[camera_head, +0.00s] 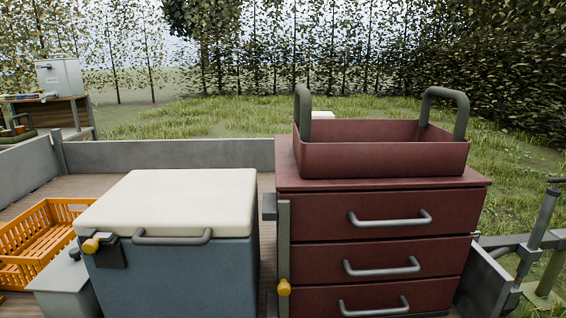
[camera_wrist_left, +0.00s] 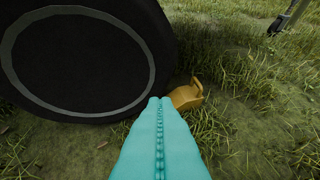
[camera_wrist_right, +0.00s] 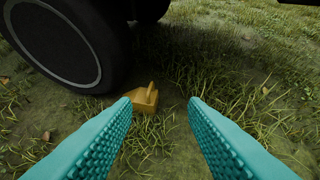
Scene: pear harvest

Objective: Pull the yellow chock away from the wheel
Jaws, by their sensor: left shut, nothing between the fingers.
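The yellow chock (camera_wrist_left: 187,96) lies on the grass against the right side of the black wheel (camera_wrist_left: 152,30) in the left wrist view. My left gripper (camera_wrist_left: 160,102) is shut and empty, its teal fingers pressed together, and its tips hide part of the chock's left side. In the right wrist view the chock (camera_wrist_right: 143,101) stands beside the wheel (camera_wrist_right: 112,40), with its raised handle showing. My right gripper (camera_wrist_right: 161,101) is open, its fingers apart and nothing between them. The chock appears near the left fingertip. Neither gripper nor the chock shows in the head view.
A trailer bed carries a blue cooler (camera_head: 170,270) with a white lid, a red drawer cabinet (camera_head: 385,245) with a red tote (camera_head: 385,158) on top, and an orange crate (camera_head: 40,235). Open grass lies right of the chock. A small support wheel (camera_wrist_left: 277,27) stands beyond it.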

